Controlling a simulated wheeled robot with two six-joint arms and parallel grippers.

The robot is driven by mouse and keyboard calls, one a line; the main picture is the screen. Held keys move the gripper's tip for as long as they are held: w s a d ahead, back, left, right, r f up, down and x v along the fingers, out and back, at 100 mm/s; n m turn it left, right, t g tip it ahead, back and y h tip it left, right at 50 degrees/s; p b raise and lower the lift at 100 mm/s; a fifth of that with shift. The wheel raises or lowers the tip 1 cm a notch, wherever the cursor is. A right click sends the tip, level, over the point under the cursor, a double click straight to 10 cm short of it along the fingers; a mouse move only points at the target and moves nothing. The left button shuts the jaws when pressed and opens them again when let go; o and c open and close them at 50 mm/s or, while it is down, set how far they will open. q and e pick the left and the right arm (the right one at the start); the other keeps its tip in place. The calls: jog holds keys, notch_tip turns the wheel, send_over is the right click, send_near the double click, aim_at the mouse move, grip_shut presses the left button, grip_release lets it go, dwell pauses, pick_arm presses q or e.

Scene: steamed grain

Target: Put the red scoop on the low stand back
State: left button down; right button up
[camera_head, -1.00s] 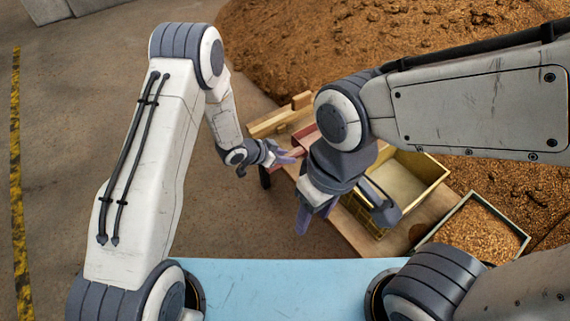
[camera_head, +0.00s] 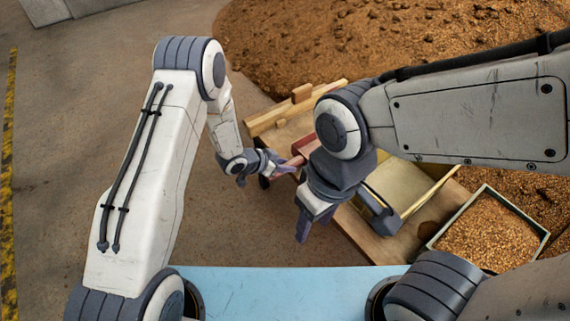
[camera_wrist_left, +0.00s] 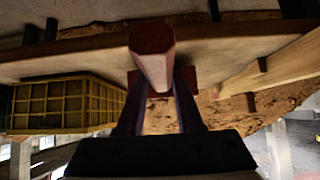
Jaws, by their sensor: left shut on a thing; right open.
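The red scoop (camera_head: 304,143) is partly hidden behind my right arm in the head view. Its pale red handle points toward my left gripper (camera_head: 281,167), which is shut on it. In the left wrist view the handle's blunt end (camera_wrist_left: 153,70) sits between the two dark fingers, with the wooden board close beyond. I cannot tell whether the scoop touches the board. My right gripper (camera_head: 317,222) is open and empty, pointing down near the board's front edge. I cannot clearly make out which piece is the low stand.
A yellow-framed box (camera_head: 405,185) stands behind my right gripper. A green tray of grain (camera_head: 490,230) is at the right. A large brown grain heap (camera_head: 330,45) lies behind. Floor at left is clear.

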pick_arm(q)
jog(key=shift+f, duration=0.65)
jog(key=shift+r, duration=0.1)
jog(key=shift+f+b, duration=0.4)
jog(key=shift+f, duration=0.1)
jog(key=shift+c, duration=2.4)
grip_release()
jog(key=shift+a, duration=0.1)
